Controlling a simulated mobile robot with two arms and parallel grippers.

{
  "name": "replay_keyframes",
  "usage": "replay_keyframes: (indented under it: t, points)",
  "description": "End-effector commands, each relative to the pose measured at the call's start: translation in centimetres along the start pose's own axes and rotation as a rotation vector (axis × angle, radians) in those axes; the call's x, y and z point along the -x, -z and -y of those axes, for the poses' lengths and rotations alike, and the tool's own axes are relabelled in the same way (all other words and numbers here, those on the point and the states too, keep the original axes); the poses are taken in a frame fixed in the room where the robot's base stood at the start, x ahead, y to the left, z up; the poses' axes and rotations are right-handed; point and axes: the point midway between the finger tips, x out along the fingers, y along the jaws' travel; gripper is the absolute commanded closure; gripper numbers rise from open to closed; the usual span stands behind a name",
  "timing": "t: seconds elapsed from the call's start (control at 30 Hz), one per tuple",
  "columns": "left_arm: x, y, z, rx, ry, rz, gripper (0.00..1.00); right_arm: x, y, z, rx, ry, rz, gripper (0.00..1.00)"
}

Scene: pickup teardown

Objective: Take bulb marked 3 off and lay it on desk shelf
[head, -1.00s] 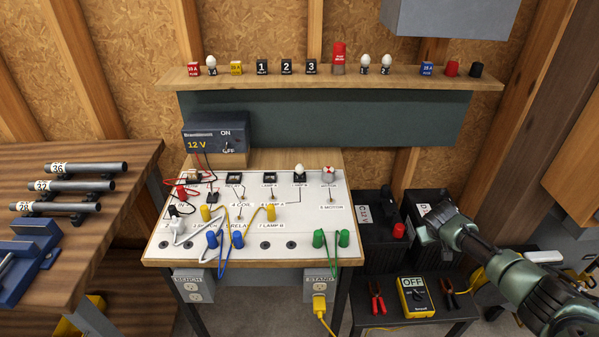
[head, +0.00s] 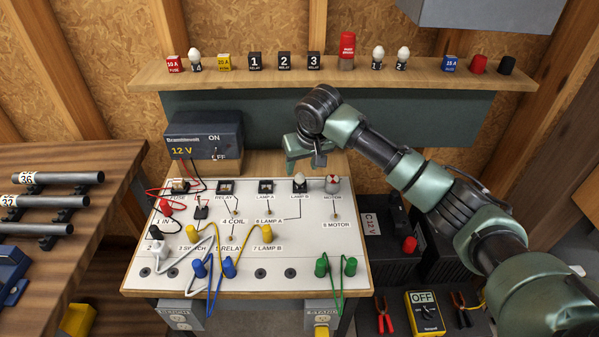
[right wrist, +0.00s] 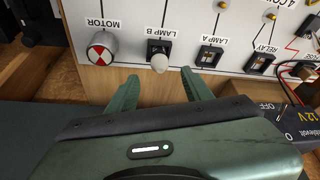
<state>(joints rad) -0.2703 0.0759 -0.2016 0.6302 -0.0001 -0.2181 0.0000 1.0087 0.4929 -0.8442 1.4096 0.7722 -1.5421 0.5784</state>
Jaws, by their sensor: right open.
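A white bulb (head: 299,178) stands upright in the black socket labelled LAMP B on the white board (head: 290,250); its number cannot be read. In the right wrist view the bulb (right wrist: 159,62) shows just beyond the fingertips, roughly between them. My right gripper (head: 305,160) is open and empty, behind and above the bulb, apart from it. It shows in the right wrist view too (right wrist: 162,82). A long wooden shelf (head: 430,80) runs along the wall, with bulbs 4 (head: 195,61), 1 (head: 377,59) and 2 (head: 402,58) on it. My left gripper is out of view.
The motor (head: 332,184) stands close right of the bulb; the LAMP A socket (head: 266,187) is to its left. A 12 V supply (head: 204,137) is at the back left. The shelf also holds fuses, relays and a tall red block (head: 347,50), with bare gaps between.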

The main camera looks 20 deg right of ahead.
Motion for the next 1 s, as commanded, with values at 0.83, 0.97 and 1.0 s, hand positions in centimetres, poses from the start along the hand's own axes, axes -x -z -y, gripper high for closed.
replay_keyframes:
  t: [0.83, 0.97, 1.0]
  points:
    - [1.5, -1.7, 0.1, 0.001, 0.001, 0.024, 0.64, -6.8, -0.1, -0.1, 0.000, -0.002, -0.002, 0.69]
    - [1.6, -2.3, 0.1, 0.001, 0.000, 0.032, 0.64, -6.8, -0.1, -0.1, 0.000, -0.002, -0.001, 1.00]
    - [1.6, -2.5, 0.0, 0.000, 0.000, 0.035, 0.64, -6.8, -0.1, -0.1, -0.001, -0.002, -0.001, 1.00]
